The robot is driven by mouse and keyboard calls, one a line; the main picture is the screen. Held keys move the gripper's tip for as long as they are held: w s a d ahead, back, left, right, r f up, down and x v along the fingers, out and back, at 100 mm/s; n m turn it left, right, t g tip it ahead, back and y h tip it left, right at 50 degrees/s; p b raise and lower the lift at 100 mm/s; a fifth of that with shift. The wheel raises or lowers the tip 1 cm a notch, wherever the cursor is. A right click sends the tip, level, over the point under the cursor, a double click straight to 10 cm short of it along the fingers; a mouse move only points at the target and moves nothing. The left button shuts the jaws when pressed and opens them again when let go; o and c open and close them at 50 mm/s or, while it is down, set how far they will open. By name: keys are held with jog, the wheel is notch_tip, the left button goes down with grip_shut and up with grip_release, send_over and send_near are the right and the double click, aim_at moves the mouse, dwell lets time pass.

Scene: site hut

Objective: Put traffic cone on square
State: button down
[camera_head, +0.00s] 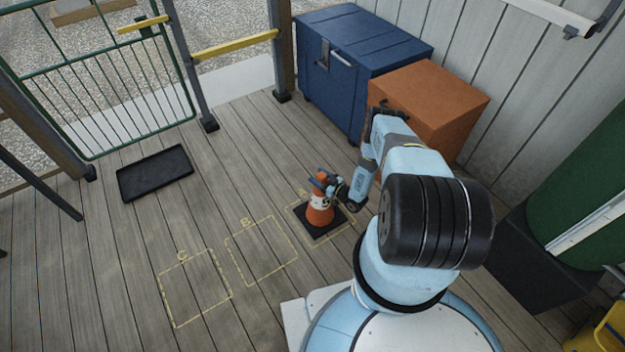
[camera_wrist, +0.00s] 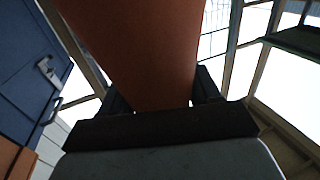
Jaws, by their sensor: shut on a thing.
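The traffic cone (camera_head: 318,215) is orange with a white band and a black square base. It stands upright on the floor within dashed square A (camera_head: 298,243), whose outline shows partly around the base. My gripper (camera_head: 326,183) is shut on the upper part of the cone. In the wrist view the orange cone (camera_wrist: 135,45) fills the space between my gripper's fingers (camera_wrist: 160,95). Dashed square B (camera_head: 262,251) and dashed square C (camera_head: 195,288) lie empty to the left of square A. Whether the base presses fully on the floor is hard to tell.
A blue chest (camera_head: 365,55) and an orange-brown box (camera_head: 430,100) stand behind my arm by the wall. A black mat (camera_head: 154,172) lies before the green gate (camera_head: 110,85). A green drum (camera_head: 585,190) stands at the right. Planks around squares B and C are clear.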

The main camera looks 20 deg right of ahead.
jog(key=shift+c, duration=1.2)
grip_release()
jog(key=shift+r, duration=0.1)
